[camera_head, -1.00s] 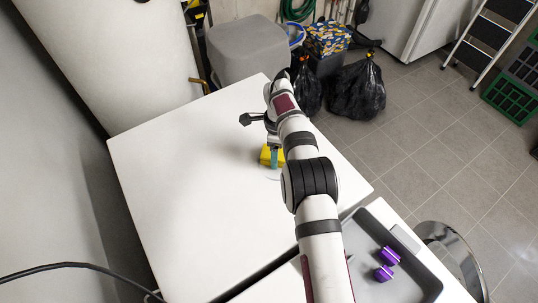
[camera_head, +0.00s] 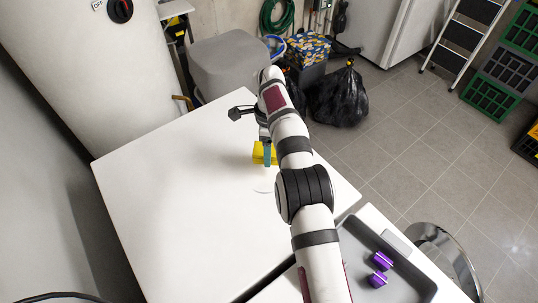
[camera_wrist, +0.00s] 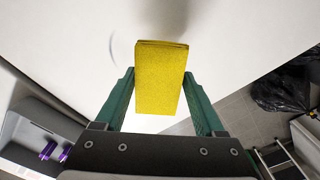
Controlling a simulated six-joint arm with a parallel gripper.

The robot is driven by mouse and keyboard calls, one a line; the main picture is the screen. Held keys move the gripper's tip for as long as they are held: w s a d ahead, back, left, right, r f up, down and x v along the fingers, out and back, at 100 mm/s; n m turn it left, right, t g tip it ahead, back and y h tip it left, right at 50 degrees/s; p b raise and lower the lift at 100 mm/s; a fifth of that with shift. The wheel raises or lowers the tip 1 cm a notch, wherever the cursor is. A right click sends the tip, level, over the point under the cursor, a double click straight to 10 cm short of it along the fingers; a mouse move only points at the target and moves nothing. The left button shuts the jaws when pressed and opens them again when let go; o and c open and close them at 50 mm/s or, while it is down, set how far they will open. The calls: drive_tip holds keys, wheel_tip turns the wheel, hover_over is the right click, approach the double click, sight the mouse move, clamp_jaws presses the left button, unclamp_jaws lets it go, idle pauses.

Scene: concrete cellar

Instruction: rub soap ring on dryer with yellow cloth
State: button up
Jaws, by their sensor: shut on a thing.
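The yellow cloth (camera_head: 258,158) is a folded block held upright at the dryer top. My gripper (camera_wrist: 160,78) is shut on the yellow cloth (camera_wrist: 160,90), with a green finger on each side. In the head view my gripper (camera_head: 267,156) is partly hidden by my arm. The dryer (camera_head: 180,180) has a broad white top. The soap ring (camera_head: 263,190) is a faint pale mark just nearer the camera than the cloth. In the wrist view the soap ring (camera_wrist: 112,48) shows as a thin grey arc left of the cloth, apart from it. I cannot tell whether the cloth touches the dryer.
A grey tray (camera_head: 352,285) with two purple cylindrical objects (camera_head: 379,270) lies at the front right. A white tank (camera_head: 85,60) stands at the back left. Black bags (camera_head: 338,98) lie on the floor behind. The dryer top left of my gripper is clear.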

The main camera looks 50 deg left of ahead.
drive_tip(key=shift+r, duration=0.25)
drive_tip(key=shift+r, duration=1.4)
